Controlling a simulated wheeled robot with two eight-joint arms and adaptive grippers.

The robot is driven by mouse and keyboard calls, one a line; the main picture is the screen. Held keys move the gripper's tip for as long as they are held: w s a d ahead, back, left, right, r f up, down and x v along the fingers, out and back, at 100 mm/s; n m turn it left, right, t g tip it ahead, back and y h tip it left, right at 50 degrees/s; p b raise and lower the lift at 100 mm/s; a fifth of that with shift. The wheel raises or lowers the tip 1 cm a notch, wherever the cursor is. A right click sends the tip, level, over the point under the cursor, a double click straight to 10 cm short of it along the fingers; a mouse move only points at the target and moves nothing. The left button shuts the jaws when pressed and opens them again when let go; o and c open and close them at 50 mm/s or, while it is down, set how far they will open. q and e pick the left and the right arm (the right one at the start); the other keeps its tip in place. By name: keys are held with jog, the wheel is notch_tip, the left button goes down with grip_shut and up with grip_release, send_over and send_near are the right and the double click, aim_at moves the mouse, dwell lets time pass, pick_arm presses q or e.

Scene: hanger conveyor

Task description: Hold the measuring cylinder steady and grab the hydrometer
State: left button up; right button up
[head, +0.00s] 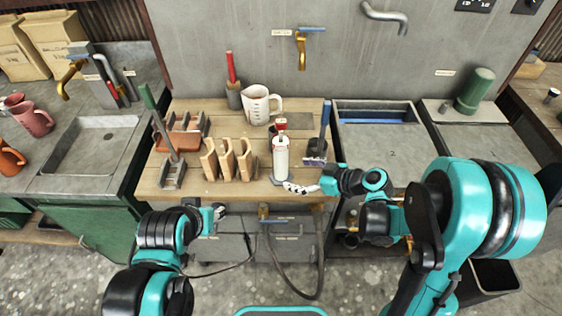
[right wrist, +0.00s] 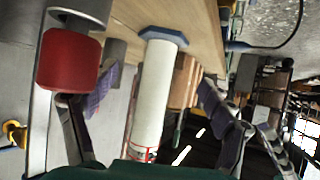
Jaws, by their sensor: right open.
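The white measuring cylinder (head: 281,160) stands upright on the wooden bench, with a dark foot. My right gripper (head: 300,188) is open, low at the front right of the cylinder. In the right wrist view the cylinder (right wrist: 152,95) with its blue-grey foot (right wrist: 163,37) appears between the spread fingers (right wrist: 155,140), not gripped. My left gripper (head: 219,212) is at the bench's front edge, left of the cylinder; its fingers are too small to judge.
Several wooden holders (head: 228,160) stand left of the cylinder. A white jug (head: 260,104) stands behind it. A blue-handled tool (head: 324,125) in a dark holder is close on the right. A sink (head: 380,150) lies further right. A red cylindrical object (right wrist: 68,60) is near the right wrist camera.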

aim_at(288, 172)
jog(key=b+x, duration=0.2)
jog(key=x, duration=0.4)
jog(key=shift+w+a+f+b, duration=0.15)
jog(key=shift+w+a+b, duration=0.05)
jog(key=shift+b, duration=0.1)
